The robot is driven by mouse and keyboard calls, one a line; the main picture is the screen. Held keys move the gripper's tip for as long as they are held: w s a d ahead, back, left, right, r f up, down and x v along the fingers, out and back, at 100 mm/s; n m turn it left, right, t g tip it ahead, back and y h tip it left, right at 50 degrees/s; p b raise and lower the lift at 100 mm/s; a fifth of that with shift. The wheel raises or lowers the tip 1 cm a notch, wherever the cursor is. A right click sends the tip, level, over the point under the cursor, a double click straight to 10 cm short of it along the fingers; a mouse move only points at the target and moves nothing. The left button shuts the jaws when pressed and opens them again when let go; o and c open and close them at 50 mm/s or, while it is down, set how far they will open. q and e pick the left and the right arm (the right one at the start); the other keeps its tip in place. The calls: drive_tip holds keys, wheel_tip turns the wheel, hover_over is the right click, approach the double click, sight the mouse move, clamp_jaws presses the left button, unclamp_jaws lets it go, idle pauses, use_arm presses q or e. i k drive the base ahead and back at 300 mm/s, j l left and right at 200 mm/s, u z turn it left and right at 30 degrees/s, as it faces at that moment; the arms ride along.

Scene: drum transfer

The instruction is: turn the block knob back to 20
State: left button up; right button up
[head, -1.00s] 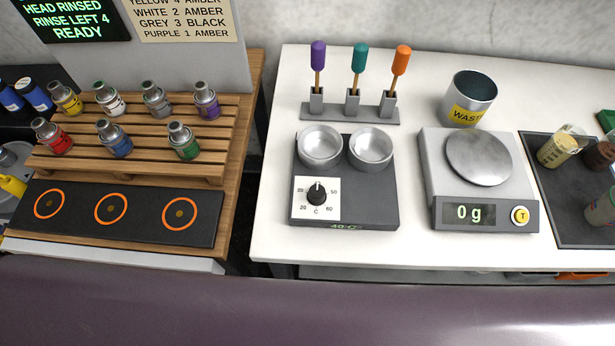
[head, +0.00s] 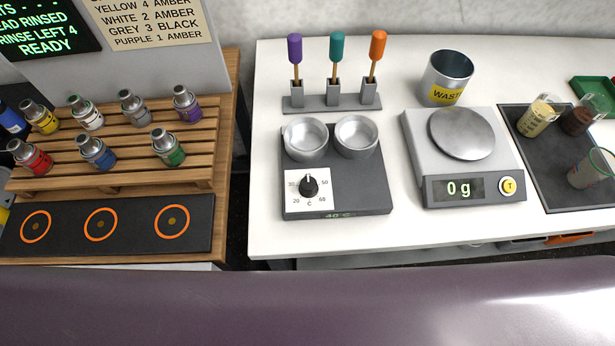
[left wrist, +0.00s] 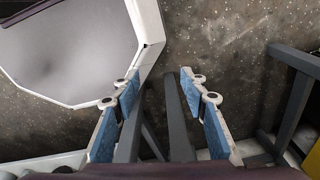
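The block knob (head: 309,186) is a black dial on a white scale plate at the front left of the dark grey heating block (head: 360,186). Its pointer is up, near the top of the scale between 30 and 50. Two empty-looking metal cups (head: 305,138) sit on the block. My left gripper (left wrist: 160,86) is open and empty in the left wrist view, over the floor and away from the block. My right gripper is not in view.
A scale (head: 466,150) reading 0 g stands right of the block. Behind are a waste cup (head: 446,78) and a rack (head: 332,103) with three coloured-handled tools. A wooden bottle rack (head: 120,178) is left, across a gap. The white counter's front strip (head: 330,236) is clear.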

sight(309, 187)
drive_tip(key=j+z, duration=0.3)
drive_tip(key=j, duration=0.3)
drive_tip(key=k+j+z, duration=0.15)
drive_tip(key=j+z, duration=0.15)
drive_tip(key=j, duration=0.3)
